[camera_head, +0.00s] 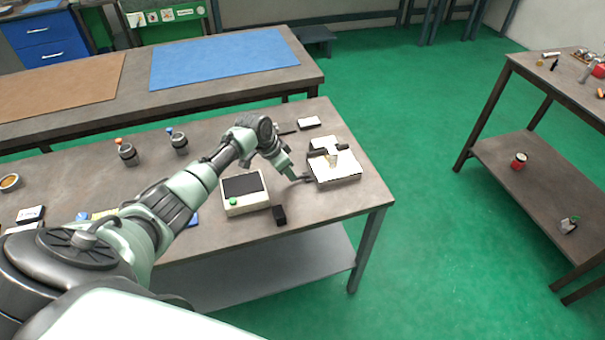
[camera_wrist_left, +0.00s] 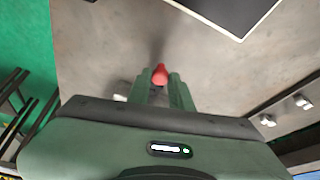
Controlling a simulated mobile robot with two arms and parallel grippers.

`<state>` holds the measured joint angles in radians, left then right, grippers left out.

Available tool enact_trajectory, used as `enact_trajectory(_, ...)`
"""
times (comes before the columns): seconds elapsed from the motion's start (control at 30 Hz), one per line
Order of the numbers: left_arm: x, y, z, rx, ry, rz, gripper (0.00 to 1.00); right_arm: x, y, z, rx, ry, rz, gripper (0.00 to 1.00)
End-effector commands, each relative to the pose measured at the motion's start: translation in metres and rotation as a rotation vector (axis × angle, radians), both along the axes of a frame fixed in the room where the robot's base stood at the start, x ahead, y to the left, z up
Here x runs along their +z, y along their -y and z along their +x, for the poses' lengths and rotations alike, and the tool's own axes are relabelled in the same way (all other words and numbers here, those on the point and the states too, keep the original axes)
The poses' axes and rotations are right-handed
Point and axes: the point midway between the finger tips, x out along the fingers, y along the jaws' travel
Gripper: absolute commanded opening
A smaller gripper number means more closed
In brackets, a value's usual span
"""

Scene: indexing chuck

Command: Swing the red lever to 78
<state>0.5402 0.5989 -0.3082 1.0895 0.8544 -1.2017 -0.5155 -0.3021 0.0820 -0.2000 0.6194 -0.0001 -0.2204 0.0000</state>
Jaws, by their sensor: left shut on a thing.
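My left gripper (camera_head: 303,178) reaches down at the left edge of a pale block-shaped device (camera_head: 345,177) with dark parts on top. In the left wrist view, the rounded red end of the lever (camera_wrist_left: 160,74) shows between the tips of my two green fingers, and the left gripper (camera_wrist_left: 160,82) is shut on it. The rest of the lever is hidden or too small to make out in the head view. No scale or number can be read in either view. My right gripper is not in view.
A pale box with a dark screen and green button (camera_head: 245,194) stands left of the device, with a small black block (camera_head: 280,215) in front. Two small grey fixtures (camera_head: 128,153) (camera_head: 179,141) stand farther left. The table's right edge is close to the device.

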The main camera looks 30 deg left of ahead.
Motion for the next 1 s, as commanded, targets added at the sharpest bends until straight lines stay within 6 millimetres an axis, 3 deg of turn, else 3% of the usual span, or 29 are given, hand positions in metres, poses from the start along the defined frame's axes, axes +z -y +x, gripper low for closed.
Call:
enact_trajectory(0.67, 0.0005, -0.0073, 0.0009, -0.063, 0.002, -0.001, 0.0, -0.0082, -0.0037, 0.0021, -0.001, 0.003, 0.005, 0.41)
enact_trajectory(0.7, 0.0005, -0.0073, 0.0009, -0.062, 0.002, 0.0, 0.29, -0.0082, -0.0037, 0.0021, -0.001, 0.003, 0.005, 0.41)
enact_trajectory(0.77, 0.0005, -0.0073, 0.0009, -0.062, 0.002, 0.0, 0.43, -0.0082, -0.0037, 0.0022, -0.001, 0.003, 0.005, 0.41)
enact_trajectory(1.0, 0.0002, -0.0072, 0.0007, -0.063, 0.001, 0.0, 0.43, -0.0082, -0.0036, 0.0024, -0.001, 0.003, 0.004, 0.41)
